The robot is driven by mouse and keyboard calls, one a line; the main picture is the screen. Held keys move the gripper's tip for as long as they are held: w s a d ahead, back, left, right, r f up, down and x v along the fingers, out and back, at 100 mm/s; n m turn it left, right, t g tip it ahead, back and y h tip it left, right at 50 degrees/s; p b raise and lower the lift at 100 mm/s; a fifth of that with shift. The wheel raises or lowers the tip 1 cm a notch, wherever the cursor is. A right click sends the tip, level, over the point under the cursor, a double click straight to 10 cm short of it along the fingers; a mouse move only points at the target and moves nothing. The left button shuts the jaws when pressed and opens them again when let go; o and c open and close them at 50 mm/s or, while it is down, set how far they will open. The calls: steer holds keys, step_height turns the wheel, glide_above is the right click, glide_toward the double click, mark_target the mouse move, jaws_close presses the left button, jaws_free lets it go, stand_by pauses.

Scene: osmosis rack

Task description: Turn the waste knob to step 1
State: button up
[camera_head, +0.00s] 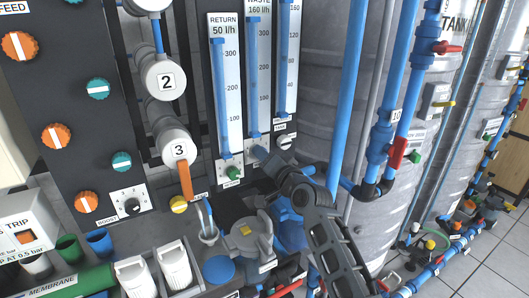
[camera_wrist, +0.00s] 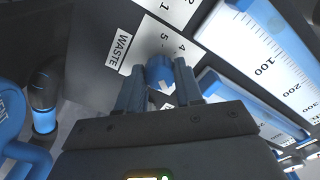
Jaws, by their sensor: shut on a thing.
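The waste knob is a small blue knob (camera_wrist: 160,70) with a white mark on its face. It sits on a white dial plate (camera_wrist: 178,48) printed with numbers, beside a label reading WASTE (camera_wrist: 122,47). My gripper (camera_wrist: 160,82) is shut on the knob, with one finger on each side of it. In the head view my gripper (camera_head: 262,160) reaches the panel below the waste flow tube (camera_head: 258,80), and it hides most of the knob and dial. I cannot tell which step the knob's mark points to.
A green knob (camera_head: 233,173) sits just left, under the return tube (camera_head: 227,90). A white-plated knob (camera_head: 285,141) is just right. A vertical blue pipe (camera_head: 347,90) stands close to my arm. Pump parts (camera_head: 245,240) crowd the space below.

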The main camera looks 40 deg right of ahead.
steer(key=m+p, duration=0.2)
steer(key=m, duration=0.3)
steer(key=shift+m+p, duration=0.3)
steer(key=shift+p, duration=0.05)
stand_by(0.4)
steer(key=o, duration=1)
steer(key=shift+o, duration=0.2)
steer(key=v, duration=0.7)
steer(key=shift+s, duration=0.4)
steer(key=shift+a, duration=0.1)
